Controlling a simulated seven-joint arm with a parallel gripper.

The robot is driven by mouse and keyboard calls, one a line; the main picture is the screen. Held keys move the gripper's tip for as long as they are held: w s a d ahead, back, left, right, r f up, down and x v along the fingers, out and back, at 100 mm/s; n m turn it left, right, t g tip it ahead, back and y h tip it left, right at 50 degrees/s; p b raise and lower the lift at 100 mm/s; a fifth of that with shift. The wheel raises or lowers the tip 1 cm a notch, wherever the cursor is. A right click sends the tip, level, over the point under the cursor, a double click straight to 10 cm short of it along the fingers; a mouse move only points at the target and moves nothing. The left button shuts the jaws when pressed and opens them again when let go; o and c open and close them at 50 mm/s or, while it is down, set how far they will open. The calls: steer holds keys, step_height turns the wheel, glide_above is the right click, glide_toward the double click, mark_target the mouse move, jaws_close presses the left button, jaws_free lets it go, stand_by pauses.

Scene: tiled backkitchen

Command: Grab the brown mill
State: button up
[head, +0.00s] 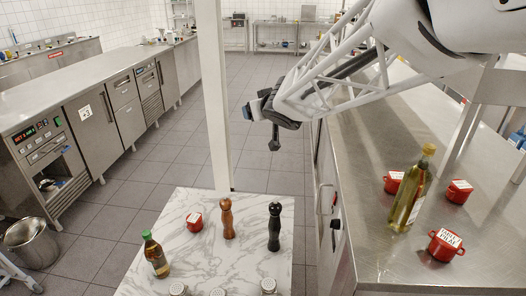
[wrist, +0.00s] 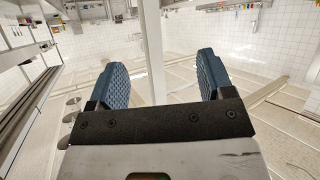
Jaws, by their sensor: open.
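The brown mill (head: 227,218) stands upright on the marble-topped table in the head view, near the table's middle. My gripper (head: 250,109) is up in the air beyond the table's far edge, above and apart from the mill. In the wrist view my gripper (wrist: 163,85) shows two blue ridged finger pads set wide apart, with nothing between them. The mill does not show in the wrist view.
The marble table (head: 170,207) also holds a black mill (head: 274,227), a small red pot (head: 194,222), a bottle with a green cap (head: 156,256) and several shakers at the front. A white post (head: 214,100) rises behind the table. A steel counter (head: 385,255) is at right.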

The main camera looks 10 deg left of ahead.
steer(key=a+f+n+g+y, duration=0.2)
steer(key=a+f+y, duration=0.1)
steer(key=a, duration=0.7)
glide_toward(230, 222)
steer(key=shift+y, duration=0.3)
steer(key=x, duration=0.4)
steer(key=shift+w+f, duration=0.15)
steer(key=shift+w, duration=0.15)
steer(key=shift+x, duration=1.25)
steer(key=shift+x, duration=2.65)
steer(key=shift+f, duration=0.1)
